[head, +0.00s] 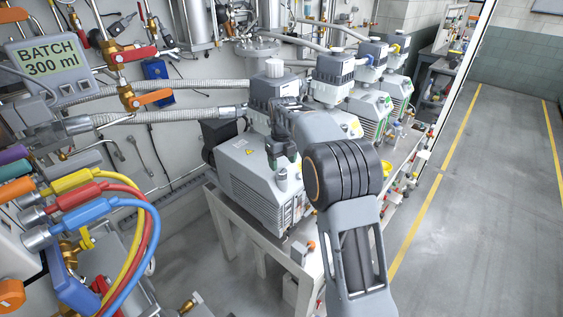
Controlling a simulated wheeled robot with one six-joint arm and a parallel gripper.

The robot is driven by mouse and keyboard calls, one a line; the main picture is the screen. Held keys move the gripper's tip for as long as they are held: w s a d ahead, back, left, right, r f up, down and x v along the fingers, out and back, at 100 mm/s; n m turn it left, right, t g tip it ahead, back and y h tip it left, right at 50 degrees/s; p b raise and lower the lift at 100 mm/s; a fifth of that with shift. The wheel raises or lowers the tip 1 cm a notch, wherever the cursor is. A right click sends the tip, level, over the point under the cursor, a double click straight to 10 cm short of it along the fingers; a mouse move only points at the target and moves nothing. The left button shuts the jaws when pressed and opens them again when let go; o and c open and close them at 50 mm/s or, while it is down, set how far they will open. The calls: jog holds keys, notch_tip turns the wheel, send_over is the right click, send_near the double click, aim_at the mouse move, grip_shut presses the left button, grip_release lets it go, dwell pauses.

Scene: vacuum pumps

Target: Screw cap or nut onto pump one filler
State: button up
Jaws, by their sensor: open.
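The nearest pump (245,180) is a grey-white box with a dark motor end, standing at the front of a row of pumps on a white bench (222,206). I cannot tell which pump is numbered one. A white ribbed cap (274,67) sits on top of the dark grey housing above the nearest pump. My gripper (280,162) is small and dark in the head view, pointing down over the top of the nearest pump. It is open, and I see nothing held between its fingers. The filler opening and any loose cap or nut cannot be made out; my arm hides part of the pump top.
Several more pumps (374,100) stand behind, to the right. Metal hoses (170,86) run from the wall to the pumps. Coloured hoses (120,190) and a batch display (50,57) are at left. The floor (470,210) at right is clear, with yellow lines.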

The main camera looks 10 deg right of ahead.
jog(key=s+r+n+t+b, duration=0.2)
jog(key=s+n, duration=1)
jog(key=n, duration=0.4)
jog(key=s+r+n+t+b, duration=0.1)
jog(key=s+n+t, duration=0.1)
jog(key=s+n, duration=1.2)
jog(key=w+f+n+g+p, duration=0.1)
jog(key=w+n, duration=0.7)
jog(key=w+f+n+g+p, duration=0.1)
jog(key=w+n, duration=0.7)
jog(key=w, duration=0.1)
jog(key=w+f+n+g+p, duration=0.1)
jog(key=w+n+g, duration=0.1)
jog(key=w+n, duration=0.7)
jog(key=shift+w+f, duration=0.15)
jog(key=shift+f, duration=0.05)
jog(key=shift+w+f+n, duration=0.35)
jog(key=shift+f+n, duration=0.05)
jog(key=shift+n, duration=0.1)
